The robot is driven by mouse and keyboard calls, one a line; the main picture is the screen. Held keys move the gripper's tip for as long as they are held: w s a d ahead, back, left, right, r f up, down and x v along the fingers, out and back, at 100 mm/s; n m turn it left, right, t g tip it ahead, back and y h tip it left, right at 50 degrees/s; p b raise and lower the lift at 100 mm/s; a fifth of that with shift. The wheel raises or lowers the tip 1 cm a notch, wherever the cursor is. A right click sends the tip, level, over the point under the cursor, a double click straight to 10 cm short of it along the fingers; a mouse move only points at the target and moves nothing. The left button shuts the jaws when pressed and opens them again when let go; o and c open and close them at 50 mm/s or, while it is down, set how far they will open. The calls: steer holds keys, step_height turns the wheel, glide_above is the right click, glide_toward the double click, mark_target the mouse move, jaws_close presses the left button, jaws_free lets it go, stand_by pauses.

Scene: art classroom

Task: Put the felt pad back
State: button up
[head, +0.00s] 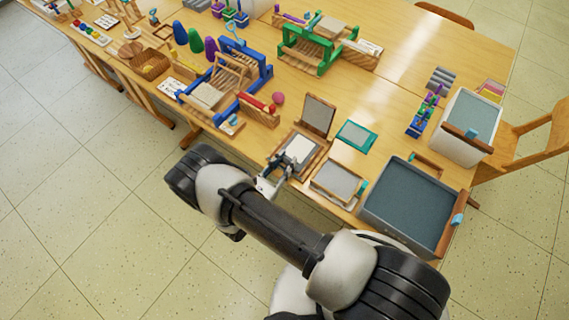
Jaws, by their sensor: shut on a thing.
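My gripper (279,172) is at the front edge of the wooden table, shut on the near edge of a flat pale grey pad, which looks like the felt pad (299,149). The pad is over a wooden-framed tray or press base (316,160). Whether it rests on the base or is held just above it I cannot tell. A grey panel in a wooden frame (319,114) stands upright behind it. My fingertips and the pad's near edge are small and partly hidden by my wrist.
Right of the base are a wooden-framed grey screen (339,180), a teal-framed pad (355,136) and a large grey tub (405,199). A white tub (467,127) stands farther back. A blue loom (229,82) and a red-topped wooden block (258,108) are left.

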steer(key=shift+f, duration=0.15)
steer(key=o, duration=0.9)
steer(key=v, duration=0.8)
steer(key=p+v, duration=0.1)
steer(key=v, duration=0.8)
steer(key=shift+s+d+p, duration=0.2)
steer(key=shift+s+p, duration=0.1)
steer(key=shift+s, duration=0.1)
